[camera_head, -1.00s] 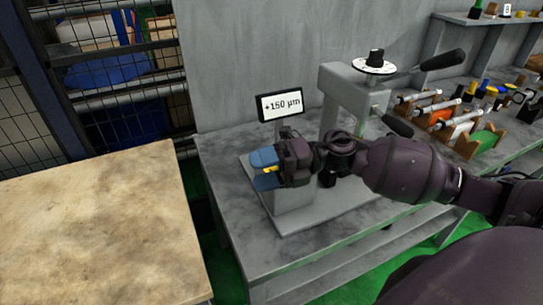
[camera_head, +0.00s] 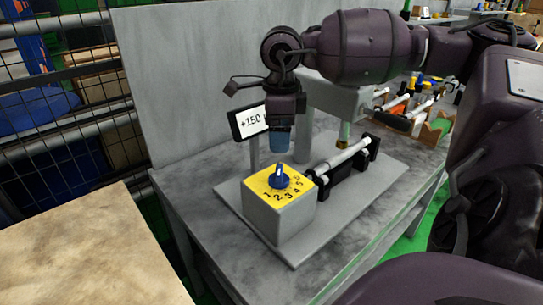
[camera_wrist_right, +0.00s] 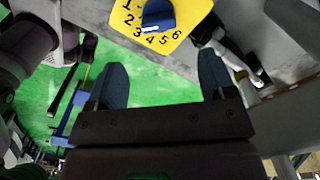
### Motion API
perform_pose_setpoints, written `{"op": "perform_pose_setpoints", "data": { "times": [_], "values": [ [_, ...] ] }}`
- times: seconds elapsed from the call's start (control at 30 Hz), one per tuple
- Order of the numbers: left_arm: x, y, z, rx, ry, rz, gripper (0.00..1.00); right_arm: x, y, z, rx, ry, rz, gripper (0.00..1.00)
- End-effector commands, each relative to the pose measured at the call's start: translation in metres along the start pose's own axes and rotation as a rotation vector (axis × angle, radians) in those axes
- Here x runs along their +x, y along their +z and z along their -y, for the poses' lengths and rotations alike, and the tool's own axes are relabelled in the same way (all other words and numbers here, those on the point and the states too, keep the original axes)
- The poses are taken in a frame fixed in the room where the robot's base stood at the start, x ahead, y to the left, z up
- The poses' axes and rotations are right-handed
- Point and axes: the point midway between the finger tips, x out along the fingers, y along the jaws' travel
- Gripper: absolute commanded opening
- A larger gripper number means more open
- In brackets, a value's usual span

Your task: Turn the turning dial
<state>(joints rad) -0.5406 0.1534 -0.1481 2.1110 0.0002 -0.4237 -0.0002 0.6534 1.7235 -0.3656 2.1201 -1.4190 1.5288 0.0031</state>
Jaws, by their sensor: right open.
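The turning dial (camera_head: 279,178) is a blue knob with a white pointer mark on a yellow numbered face, on top of a grey block (camera_head: 282,217). In the right wrist view the dial (camera_wrist_right: 158,16) shows at the top, beyond the fingertips. My right gripper (camera_head: 279,146) points down above and slightly behind the dial, apart from it. In the right wrist view its blue fingers (camera_wrist_right: 160,82) are spread with nothing between them. My left gripper is not in view.
A grinder with a shaft (camera_head: 342,157) is right of the dial block on the grey base plate. A wooden tabletop (camera_head: 90,255) is at the lower left.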

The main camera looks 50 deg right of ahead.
Motion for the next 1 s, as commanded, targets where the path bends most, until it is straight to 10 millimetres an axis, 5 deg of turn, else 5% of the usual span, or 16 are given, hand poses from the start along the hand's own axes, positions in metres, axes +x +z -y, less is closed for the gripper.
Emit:
{"op": "perform_pose_setpoints", "data": {
  "times": [0.6,1.0],
  "values": [
    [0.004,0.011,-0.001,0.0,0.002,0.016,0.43,0.092,0.001,-0.001,0.0,0.008,0.0,0.77],
    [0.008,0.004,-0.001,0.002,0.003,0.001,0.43,0.105,0.001,-0.002,0.0,0.005,0.003,0.77]
  ]
}}
